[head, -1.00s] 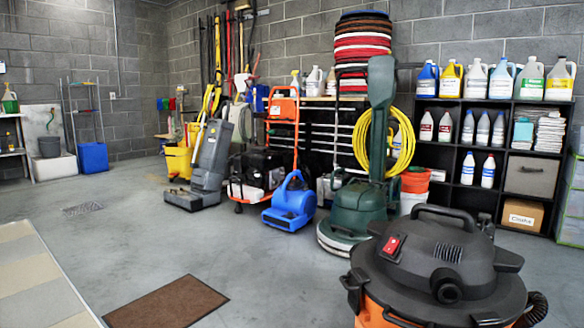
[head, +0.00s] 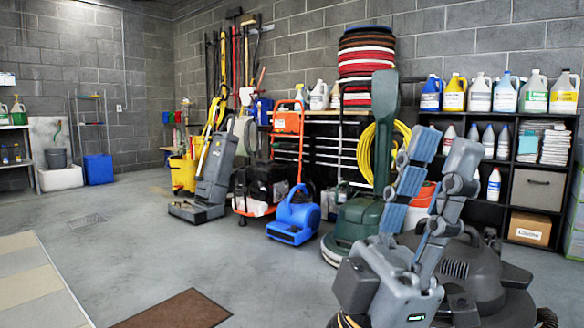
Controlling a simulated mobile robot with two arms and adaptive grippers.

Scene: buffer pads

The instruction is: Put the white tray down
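No white tray is in view. My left gripper (head: 443,148) is raised at the lower right, its two grey, blue-padded fingers pointing up. The fingers stand apart with nothing seen between them, so it is open and empty. It is in front of the black vacuum and partly covers it. My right gripper is not in view. A stack of round buffer pads (head: 367,62), red, black and brown, sits on the tool cabinet at the back wall.
A black vacuum (head: 490,280) stands close at lower right. A green floor machine (head: 357,222), blue blower (head: 295,214) and grey scrubber (head: 212,170) line the back. A black shelf (head: 500,205) holds bottles. A brown mat (head: 178,310) lies on open floor at left.

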